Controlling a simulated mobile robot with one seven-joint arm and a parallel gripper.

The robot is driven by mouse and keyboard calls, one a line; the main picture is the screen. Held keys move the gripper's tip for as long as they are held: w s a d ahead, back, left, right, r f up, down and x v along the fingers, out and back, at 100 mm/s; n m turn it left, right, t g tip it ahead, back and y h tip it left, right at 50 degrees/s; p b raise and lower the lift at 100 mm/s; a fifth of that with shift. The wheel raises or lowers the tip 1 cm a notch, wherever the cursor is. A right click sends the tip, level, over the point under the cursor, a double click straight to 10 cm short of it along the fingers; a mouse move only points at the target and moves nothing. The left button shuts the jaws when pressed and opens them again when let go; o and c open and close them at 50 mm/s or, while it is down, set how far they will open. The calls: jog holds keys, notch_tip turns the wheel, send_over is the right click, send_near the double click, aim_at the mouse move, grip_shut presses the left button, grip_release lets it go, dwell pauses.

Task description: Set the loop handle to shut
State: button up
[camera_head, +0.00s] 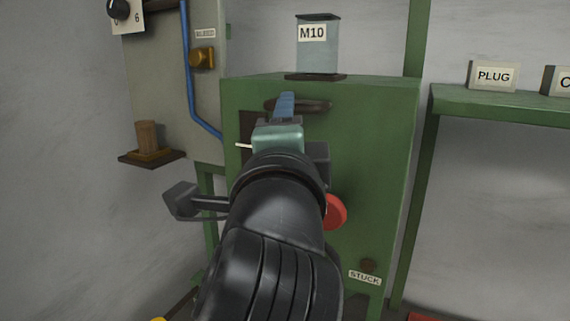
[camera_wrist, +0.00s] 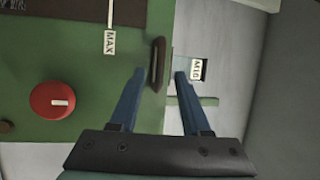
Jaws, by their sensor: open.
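A dark brown oblong (camera_head: 314,106), which looks like the loop handle, is near the top of the green cabinet's front. In the wrist view the oblong (camera_wrist: 155,62) is upright in the picture, between and beyond my fingertips. My gripper (camera_head: 287,97) is open, with its blue fingers (camera_wrist: 159,76) pointing at it. I see no contact, and the remaining gap is hard to judge. My wrist and fingers cover part of it in the head view. No shut marking is readable.
A red knob (camera_head: 336,211) is on the green cabinet (camera_head: 370,150), right of my arm. A grey bar-like part (camera_head: 182,200) sticks out left. An M10 canister (camera_head: 318,50) stands on top. A green shelf (camera_head: 500,105) is at right.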

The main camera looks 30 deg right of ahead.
jog(key=b+v, duration=0.2)
jog(key=v, duration=0.4)
jog(key=shift+s+a, duration=0.2)
jog(key=shift+s, duration=0.15)
jog(key=s+a+r+n+t+y, duration=0.2)
jog(key=a+r+n+t+y, duration=0.2)
jog(key=a+n, duration=0.3)
jog(key=s+a+r+n+t+y, duration=0.2)
jog(key=a+n, duration=0.6)
jog(key=n, duration=0.8)
jog(key=r+t+y, duration=0.2)
jog(key=t+y, duration=0.1)
jog(key=t, duration=0.1)
jog(key=shift+s+y, duration=0.3)
jog(key=shift+a, duration=0.1)
